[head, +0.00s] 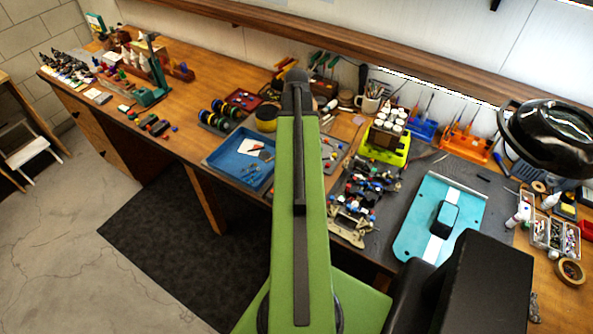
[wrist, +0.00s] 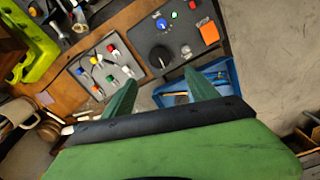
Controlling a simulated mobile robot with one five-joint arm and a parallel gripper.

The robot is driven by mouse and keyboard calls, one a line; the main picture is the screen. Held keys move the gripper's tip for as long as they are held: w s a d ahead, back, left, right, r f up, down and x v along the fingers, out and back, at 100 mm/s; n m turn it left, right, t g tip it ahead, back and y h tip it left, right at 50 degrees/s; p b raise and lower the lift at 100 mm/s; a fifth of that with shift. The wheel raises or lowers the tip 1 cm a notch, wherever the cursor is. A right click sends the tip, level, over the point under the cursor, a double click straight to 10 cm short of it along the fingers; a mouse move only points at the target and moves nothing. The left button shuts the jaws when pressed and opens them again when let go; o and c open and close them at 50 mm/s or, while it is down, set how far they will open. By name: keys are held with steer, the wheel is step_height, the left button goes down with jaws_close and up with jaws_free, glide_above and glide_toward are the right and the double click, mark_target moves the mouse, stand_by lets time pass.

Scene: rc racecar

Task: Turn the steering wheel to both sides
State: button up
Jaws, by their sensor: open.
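In the wrist view a dark grey panel (wrist: 190,22) lies beyond my fingertips. It carries a large black round knob (wrist: 160,55), which may be the steering wheel; I cannot tell for sure. A small blue knob, a green light, a red button and an orange square also sit on the panel. My gripper (wrist: 161,88) is open and empty, its two green fingers apart. The knob lies ahead of the gap between them, and no contact shows. In the head view my green arm reaches over the bench and hides the gripper and the panel.
A second grey board (wrist: 105,68) with coloured knobs lies left of the panel. A blue tray (head: 243,158) is close to the fingers. A yellow-green rack (head: 388,145), car parts (head: 362,192) and a turquoise plate (head: 413,225) stand to the right on the bench.

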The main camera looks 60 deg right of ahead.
step_height(320, 180, down, 12)
steer(key=b, duration=1)
steer(key=shift+f+b, duration=0.15)
steer(key=shift+b, duration=0.15)
steer(key=shift+c, duration=0.4)
steer(key=c, duration=1.3)
